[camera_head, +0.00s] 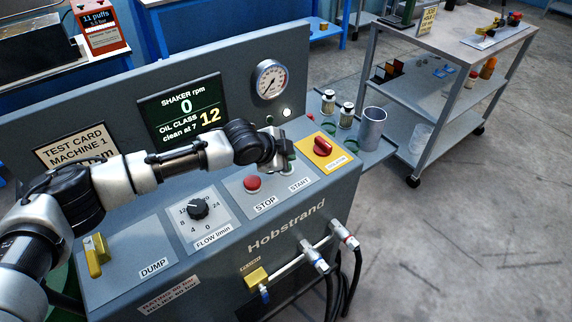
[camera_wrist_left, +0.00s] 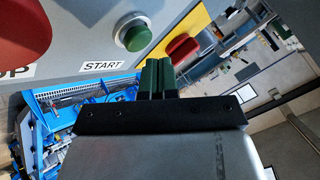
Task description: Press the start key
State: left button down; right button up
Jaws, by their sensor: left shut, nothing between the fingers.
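The start key is a round green button (camera_wrist_left: 138,37) on a pale plate, above the START label in the left wrist view. In the head view my left gripper (camera_head: 284,160) is over it and mostly hides it; the START label (camera_head: 299,184) shows just below. My left gripper is shut and empty. In the left wrist view its dark green fingertips (camera_wrist_left: 157,62) are together, just below and right of the green button. I cannot tell whether they touch the panel. My right gripper is not in view.
The red STOP button (camera_head: 252,183) is left of the start key. A red rotary switch (camera_head: 323,146) on a yellow plate is to its right. The display (camera_head: 183,108) reads 0 rpm and oil class 12. A metal cup (camera_head: 372,130) and two jars stand on the side shelf.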

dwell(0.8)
pick_arm(q)
jog(key=shift+f, duration=0.4)
jog(key=shift+f, duration=0.55)
dwell(0.7)
jog(key=shift+r+p, duration=0.75)
jog(key=shift+r, duration=0.15)
notch_tip(320, 180, up, 5)
jog(key=p, duration=0.4)
jog(key=shift+r+p, duration=0.1)
jog(key=shift+p, duration=0.25)
